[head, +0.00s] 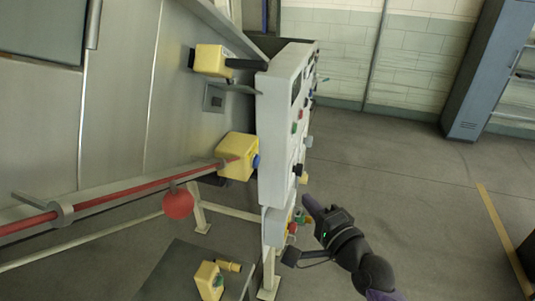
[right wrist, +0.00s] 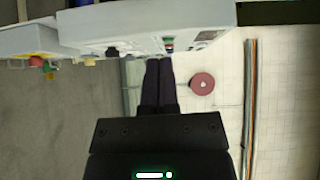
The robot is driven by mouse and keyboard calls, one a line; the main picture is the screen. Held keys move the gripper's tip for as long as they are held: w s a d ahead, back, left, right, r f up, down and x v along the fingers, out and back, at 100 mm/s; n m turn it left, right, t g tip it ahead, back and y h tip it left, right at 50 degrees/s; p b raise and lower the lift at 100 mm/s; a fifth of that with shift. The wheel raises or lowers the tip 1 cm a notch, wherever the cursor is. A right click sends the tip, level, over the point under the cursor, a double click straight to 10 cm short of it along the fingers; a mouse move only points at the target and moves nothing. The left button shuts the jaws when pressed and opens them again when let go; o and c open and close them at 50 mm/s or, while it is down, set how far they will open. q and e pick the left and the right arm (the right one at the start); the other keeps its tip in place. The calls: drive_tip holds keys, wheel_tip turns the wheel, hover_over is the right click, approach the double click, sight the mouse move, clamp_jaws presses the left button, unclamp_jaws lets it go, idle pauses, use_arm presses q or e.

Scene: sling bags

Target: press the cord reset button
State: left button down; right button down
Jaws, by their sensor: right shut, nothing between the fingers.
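A red pull cord (head: 125,190) runs along the rail on the left to a yellow switch box (head: 238,157). A blue button (head: 257,161) sits on this box's right side, close against the grey control panel (head: 275,130); I cannot read any label on it. My right gripper (head: 309,203) is shut and empty, to the right of the panel's lower part and apart from the blue button. In the right wrist view its fingers (right wrist: 159,75) point toward the panel edge (right wrist: 145,22). My left gripper is not in view.
The panel face carries several coloured knobs, including a black one (head: 297,169). A lower box has red, green and yellow buttons (head: 297,220). A red ball (head: 178,204) hangs below the cord. Another yellow box (head: 211,60) sits higher. The floor at right is clear before a blue-grey cabinet (head: 483,75).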

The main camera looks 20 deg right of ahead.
drive_tip(key=shift+r, duration=0.5)
approach(257, 162)
drive_tip(key=w+d, duration=0.3)
drive_tip(key=w, duration=0.3)
drive_tip(key=shift+w+a+f, duration=0.15)
drive_tip(key=shift+w+a, duration=0.35)
drive_tip(key=shift+a, duration=0.3)
drive_tip(key=shift+w+a+f, duration=0.15)
drive_tip(key=shift+w+a, duration=0.3)
drive_tip(key=shift+a, duration=0.35)
